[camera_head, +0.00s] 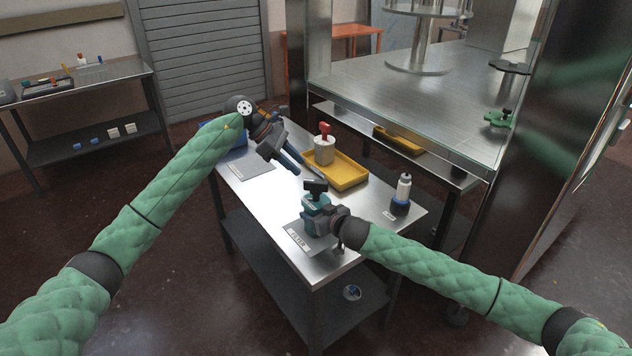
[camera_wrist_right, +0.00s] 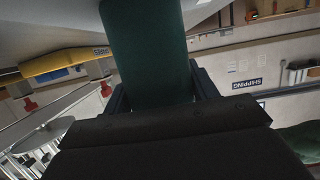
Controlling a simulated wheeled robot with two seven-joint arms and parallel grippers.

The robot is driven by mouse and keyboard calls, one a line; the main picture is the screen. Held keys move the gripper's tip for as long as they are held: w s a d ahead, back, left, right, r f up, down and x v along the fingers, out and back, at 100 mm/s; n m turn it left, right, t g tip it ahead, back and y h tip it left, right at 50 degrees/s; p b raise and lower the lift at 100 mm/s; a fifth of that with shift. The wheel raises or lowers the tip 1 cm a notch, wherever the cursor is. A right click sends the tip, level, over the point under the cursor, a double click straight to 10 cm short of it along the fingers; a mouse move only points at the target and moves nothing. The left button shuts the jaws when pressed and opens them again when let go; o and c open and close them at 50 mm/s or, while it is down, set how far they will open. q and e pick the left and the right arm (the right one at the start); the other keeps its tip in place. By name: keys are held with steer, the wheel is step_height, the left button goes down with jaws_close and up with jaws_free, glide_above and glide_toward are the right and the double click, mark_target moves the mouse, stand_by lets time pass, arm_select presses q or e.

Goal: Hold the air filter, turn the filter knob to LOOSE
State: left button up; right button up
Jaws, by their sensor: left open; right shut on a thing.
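The air filter (camera_head: 312,222) stands on a grey mat at the near end of the metal table, a teal body with a black knob (camera_head: 315,186) on top. My right gripper (camera_head: 324,220) is shut on the filter body from the right. In the right wrist view, the filter's green body (camera_wrist_right: 148,60) fills the space between the fingers. My left gripper (camera_head: 297,165) is open and empty, above the table, beyond and to the left of the knob, apart from it. The knob's markings are too small to read.
A yellow tray (camera_head: 348,179) with a red-topped white container (camera_head: 324,150) lies behind the filter. A white bottle with a dark base (camera_head: 401,195) stands at the right edge. Another grey mat (camera_head: 250,169) lies at left. A large metal-framed machine (camera_head: 440,130) borders the table's far right.

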mark_target(315, 180)
arm_select(q)
steer(key=x, duration=0.8)
steer(key=shift+d+f, duration=0.2)
steer(key=shift+d, duration=0.1)
jaws_close()
